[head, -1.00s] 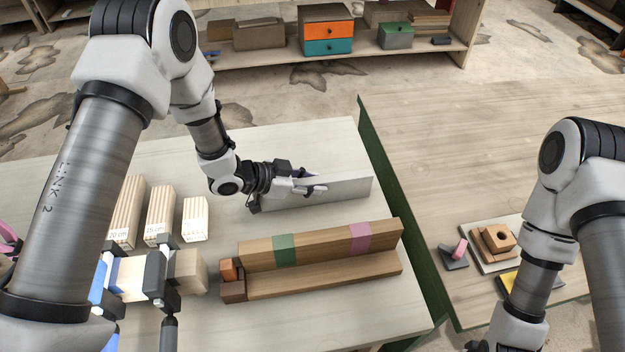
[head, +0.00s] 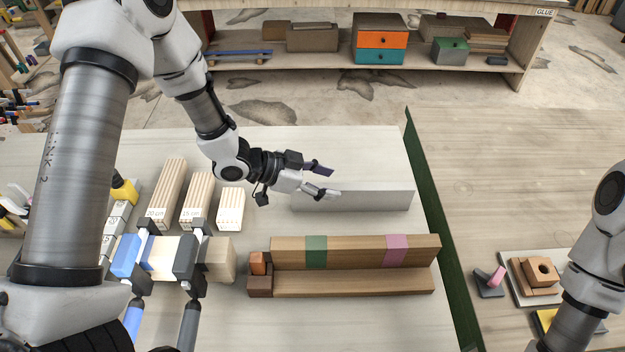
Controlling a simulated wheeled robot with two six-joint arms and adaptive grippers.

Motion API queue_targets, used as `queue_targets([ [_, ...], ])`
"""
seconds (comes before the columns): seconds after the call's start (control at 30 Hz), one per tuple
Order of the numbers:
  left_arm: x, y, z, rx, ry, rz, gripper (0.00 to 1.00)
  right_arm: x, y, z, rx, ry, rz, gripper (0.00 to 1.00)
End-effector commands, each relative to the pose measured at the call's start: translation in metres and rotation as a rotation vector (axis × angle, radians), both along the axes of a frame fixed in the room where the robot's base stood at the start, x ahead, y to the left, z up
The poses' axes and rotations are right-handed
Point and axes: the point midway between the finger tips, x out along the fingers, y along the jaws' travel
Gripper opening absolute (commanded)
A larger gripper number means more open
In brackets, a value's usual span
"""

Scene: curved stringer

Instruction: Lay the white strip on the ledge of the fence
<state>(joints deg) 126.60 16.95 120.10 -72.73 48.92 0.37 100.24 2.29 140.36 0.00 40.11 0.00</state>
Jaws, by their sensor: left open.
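A long, pale grey-white piece (head: 370,201) stands on edge on the table behind the fence; I cannot tell for certain that it is the white strip. The wooden fence (head: 357,251) runs left to right with a low front ledge (head: 355,283); its back wall has a green band and a pink band. The ledge looks bare, with small brown and orange blocks at its left end. My left gripper (head: 324,181) is open and empty, its fingers at the left part of the pale piece, overlapping it in view; contact is unclear. My right gripper is outside the picture.
Bundles of pale wooden sticks (head: 197,200), some labelled, stand left of the fence. A clamp-like fixture with wooden blocks (head: 220,260) is at front left. A dark green edge (head: 440,230) borders the table's right side. Blocks on a tray (head: 535,275) lie on the right table.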

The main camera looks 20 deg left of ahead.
Motion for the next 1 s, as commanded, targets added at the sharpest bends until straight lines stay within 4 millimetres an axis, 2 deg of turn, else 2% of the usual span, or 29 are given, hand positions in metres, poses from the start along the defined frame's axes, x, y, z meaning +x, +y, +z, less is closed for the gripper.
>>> queue_targets([
  [0.1, -0.012, 0.02, 0.015, -0.005, -0.003, 0.004, 0.58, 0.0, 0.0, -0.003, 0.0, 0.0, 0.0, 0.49],
  [0.23, -0.02, 0.032, 0.022, -0.003, -0.002, 0.002, 0.58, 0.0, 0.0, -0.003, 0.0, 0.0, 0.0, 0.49],
  [0.77, -0.023, 0.035, 0.025, 0.001, -0.001, -0.002, 0.58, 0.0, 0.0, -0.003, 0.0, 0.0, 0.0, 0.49],
  [0.87, -0.023, 0.035, 0.033, 0.001, -0.001, -0.001, 0.58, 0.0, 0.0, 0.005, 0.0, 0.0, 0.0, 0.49],
  [1.0, -0.023, 0.035, 0.062, 0.001, -0.001, -0.001, 0.58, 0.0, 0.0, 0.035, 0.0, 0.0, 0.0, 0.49],
])
